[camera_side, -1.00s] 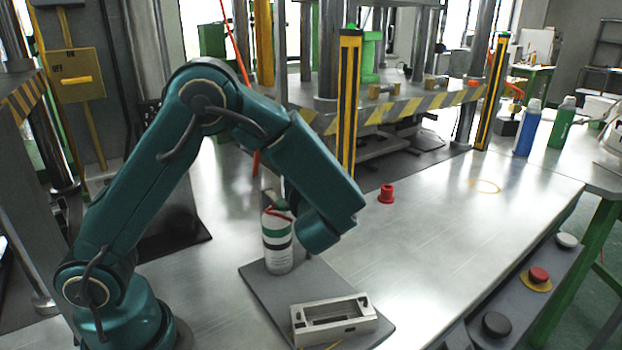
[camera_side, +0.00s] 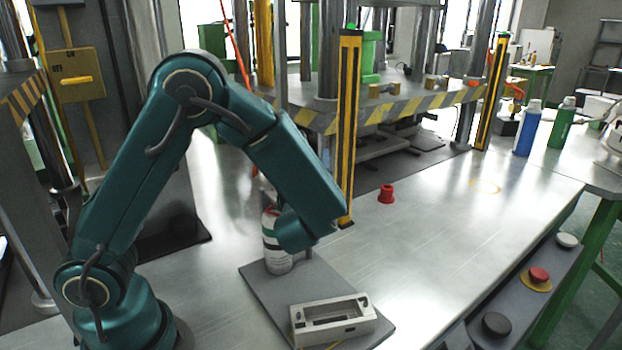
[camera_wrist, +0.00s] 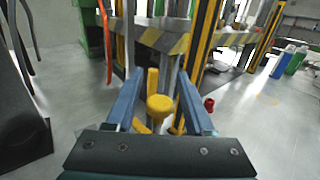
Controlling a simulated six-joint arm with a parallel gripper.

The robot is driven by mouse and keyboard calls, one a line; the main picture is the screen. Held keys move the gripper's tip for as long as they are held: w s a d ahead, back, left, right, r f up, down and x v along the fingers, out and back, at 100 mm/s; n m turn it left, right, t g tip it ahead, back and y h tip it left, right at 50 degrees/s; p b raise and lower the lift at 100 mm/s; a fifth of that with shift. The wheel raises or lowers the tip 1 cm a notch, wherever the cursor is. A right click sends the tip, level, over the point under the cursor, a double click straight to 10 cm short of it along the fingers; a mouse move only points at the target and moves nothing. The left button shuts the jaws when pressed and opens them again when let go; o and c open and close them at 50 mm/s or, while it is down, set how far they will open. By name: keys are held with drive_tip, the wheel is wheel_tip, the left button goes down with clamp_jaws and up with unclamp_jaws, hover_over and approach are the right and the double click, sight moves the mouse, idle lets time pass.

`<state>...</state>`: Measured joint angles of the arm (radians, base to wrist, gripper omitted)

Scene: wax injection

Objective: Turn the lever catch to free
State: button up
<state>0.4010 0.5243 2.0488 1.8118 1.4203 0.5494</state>
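I cannot tell for sure which part is the lever catch. In the wrist view a yellow round knob (camera_wrist: 160,105) with slanting yellow pieces below it shows between the two blue fingers of my gripper (camera_wrist: 160,74). The fingers stand apart, with visible gaps on both sides of the knob, and I see no contact. In the side view my wrist hangs over the grey plate (camera_side: 258,287), beside the white, green and red can (camera_side: 277,259), and covers part of it. My gripper's fingers and the yellow knob are hidden in that view.
A metal frame (camera_side: 333,330) lies at the plate's front. A red piece (camera_side: 386,194) stands on the open bench to the right. A yellow and black post (camera_side: 347,140) rises behind my wrist. A yellow ON/OFF box (camera_side: 77,67) is at the back left.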

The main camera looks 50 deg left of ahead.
idle(0.3)
drive_tip(key=v, duration=0.5)
idle(0.4)
